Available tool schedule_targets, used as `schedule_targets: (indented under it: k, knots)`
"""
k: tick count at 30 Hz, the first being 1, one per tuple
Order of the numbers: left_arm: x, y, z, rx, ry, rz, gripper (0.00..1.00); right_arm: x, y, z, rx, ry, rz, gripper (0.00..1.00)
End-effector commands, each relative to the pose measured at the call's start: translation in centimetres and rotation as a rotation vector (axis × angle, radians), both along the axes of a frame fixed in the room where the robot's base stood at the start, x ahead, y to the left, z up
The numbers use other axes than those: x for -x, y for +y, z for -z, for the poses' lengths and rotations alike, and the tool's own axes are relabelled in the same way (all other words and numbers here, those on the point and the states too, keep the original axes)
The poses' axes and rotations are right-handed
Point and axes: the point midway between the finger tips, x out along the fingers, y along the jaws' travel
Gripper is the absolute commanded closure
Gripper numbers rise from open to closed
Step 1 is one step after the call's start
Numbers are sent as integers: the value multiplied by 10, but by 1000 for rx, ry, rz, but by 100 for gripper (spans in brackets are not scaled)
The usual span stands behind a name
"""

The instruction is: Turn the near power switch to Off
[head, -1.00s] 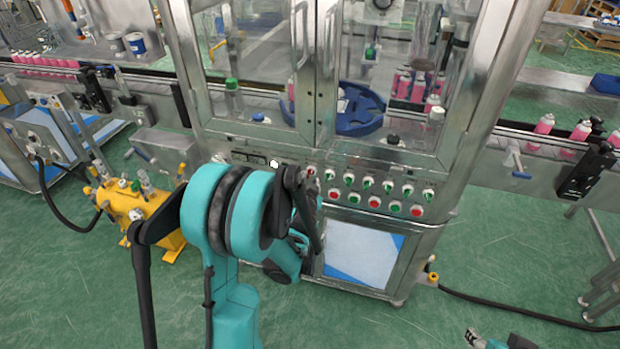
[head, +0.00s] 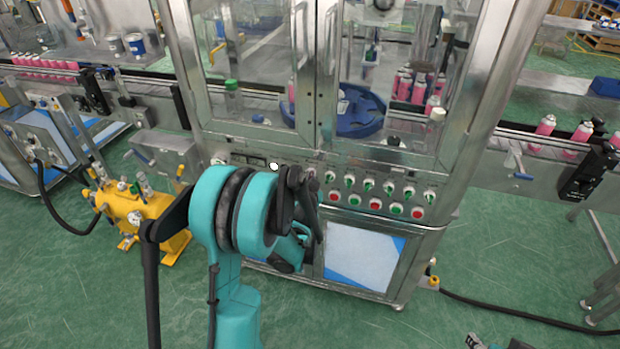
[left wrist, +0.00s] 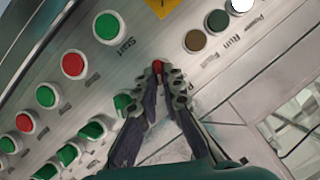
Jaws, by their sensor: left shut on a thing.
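The steel control panel (head: 330,190) runs along the front of the glazed machine. My left gripper (left wrist: 159,72) is at the panel, its two dark fingers closed together around a small red-tipped switch knob (left wrist: 157,66). Only the red end of the knob shows between the fingertips. A label beside it, starting with P, is partly covered by the fingers, so I cannot read the switch position.
A green Start button (left wrist: 107,27) and a red button (left wrist: 74,64) are near the fingers. A white lamp (left wrist: 242,5) and dark Run and Fault lamps are on the other side. Green selector switches (left wrist: 93,130) line the panel. A yellow pump unit (head: 135,205) stands left.

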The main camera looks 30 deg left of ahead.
Motion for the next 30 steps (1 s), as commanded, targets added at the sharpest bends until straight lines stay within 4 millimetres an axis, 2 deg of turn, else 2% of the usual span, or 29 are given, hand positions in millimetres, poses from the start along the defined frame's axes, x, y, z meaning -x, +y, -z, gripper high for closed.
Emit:
schedule_targets:
  k: [11, 30]
  knots:
    - [1, 3, -1, 148, -35, -3, 100, 0, 0, -1, 0, 0, 0, 49]
    - [3, 10, -1, 712, -171, -2, 100, 0, 0, 0, 0, 0, 0, 49]
